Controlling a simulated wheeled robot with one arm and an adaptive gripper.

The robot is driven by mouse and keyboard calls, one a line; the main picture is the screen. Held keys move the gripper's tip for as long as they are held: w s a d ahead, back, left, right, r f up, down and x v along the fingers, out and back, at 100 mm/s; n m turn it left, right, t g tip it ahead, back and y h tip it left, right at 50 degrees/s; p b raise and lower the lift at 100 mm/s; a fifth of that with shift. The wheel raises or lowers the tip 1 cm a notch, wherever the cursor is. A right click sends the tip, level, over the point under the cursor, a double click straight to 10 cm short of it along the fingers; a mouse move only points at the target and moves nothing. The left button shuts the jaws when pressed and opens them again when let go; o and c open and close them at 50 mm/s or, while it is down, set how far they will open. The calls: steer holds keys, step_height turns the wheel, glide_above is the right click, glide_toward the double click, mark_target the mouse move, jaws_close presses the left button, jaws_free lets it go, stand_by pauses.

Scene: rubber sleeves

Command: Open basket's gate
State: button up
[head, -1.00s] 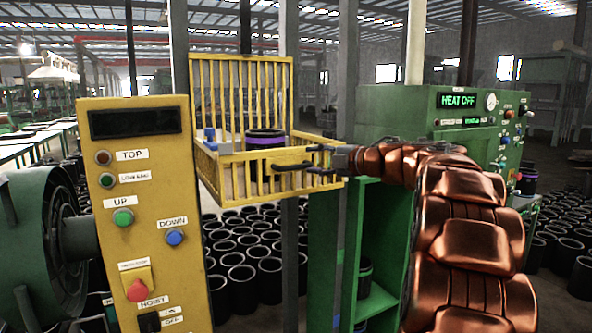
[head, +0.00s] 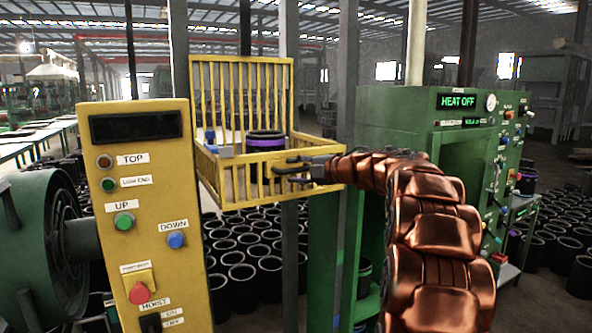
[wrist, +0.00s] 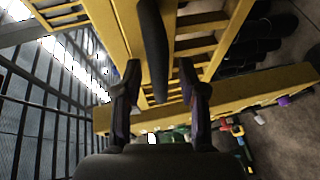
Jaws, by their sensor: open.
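The yellow barred basket (head: 204,163) hangs at mid-height in the head view, with a tall barred back. Its low front gate (head: 240,186) is upright and looks closed. A dark bar handle (wrist: 153,45) on the gate stands out in the wrist view. My gripper (head: 290,176) is at the handle, its fingers apart. In the wrist view, my gripper (wrist: 159,72) has one finger on each side of the handle, with gaps showing. In the head view the fingers largely hide the handle.
A black sleeve with a purple band (head: 266,141) stands in the basket. A yellow control panel (head: 150,210) is close on the left. A green heating cabinet (head: 400,130) stands to the right. Many black sleeves (head: 241,272) cover the floor below.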

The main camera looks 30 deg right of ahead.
steer(key=shift+c, duration=0.3)
jaws_close()
stand_by(0.5)
